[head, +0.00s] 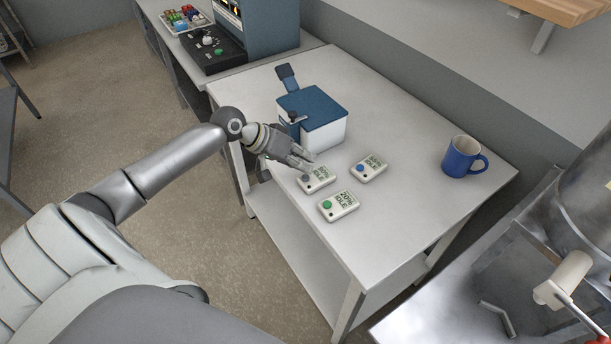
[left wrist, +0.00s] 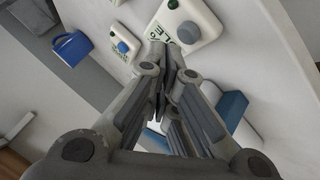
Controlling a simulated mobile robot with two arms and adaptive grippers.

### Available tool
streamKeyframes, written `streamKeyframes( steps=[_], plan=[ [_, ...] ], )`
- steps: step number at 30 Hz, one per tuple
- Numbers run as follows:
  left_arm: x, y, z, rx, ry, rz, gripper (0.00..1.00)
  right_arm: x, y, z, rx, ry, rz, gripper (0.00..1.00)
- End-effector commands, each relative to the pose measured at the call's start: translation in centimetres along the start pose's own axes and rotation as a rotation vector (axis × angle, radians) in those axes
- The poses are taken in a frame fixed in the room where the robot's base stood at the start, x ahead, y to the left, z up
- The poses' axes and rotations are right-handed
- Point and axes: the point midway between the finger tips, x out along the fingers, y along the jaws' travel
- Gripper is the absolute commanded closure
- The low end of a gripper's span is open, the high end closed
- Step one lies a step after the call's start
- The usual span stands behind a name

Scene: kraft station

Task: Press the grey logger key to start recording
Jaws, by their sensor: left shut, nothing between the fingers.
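The logger with the grey key (head: 318,183) lies on the white table, its grey key (head: 306,177) at its left end. Its display reads IDLE, partly hidden by my fingers. My left gripper (head: 309,165) is shut and empty, its fingertips just behind this logger in the head view; I cannot tell whether they touch it. In the left wrist view, the grey key (left wrist: 189,32) shows just beyond my shut fingertips (left wrist: 170,72). A blue-key logger (head: 371,167) lies to the right and a green-key logger (head: 340,207) in front; both read IDLE. My right gripper is out of view.
A white box with a blue lid (head: 320,104) stands behind my left gripper. A blue mug (head: 461,158) stands at the table's right. A black control panel (head: 211,52) and a tray of coloured items (head: 184,18) are at the back left. The table's front right is clear.

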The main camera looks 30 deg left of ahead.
Motion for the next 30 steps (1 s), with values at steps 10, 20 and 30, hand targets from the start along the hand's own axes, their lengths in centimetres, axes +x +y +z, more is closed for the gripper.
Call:
streamKeyframes(
  steps=[10, 20, 30],
  plan=[
    [-0.01, 0.00, -0.01, 0.000, 0.000, 0.000, 1.00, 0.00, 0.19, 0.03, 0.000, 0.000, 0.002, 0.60],
    [0.55, -0.40, 0.43, 0.001, 0.000, 0.000, 1.00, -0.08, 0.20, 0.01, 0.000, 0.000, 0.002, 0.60],
    [0.59, -0.43, 0.45, 0.000, 0.000, 0.000, 1.00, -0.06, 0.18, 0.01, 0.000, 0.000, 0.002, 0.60]
  ],
)
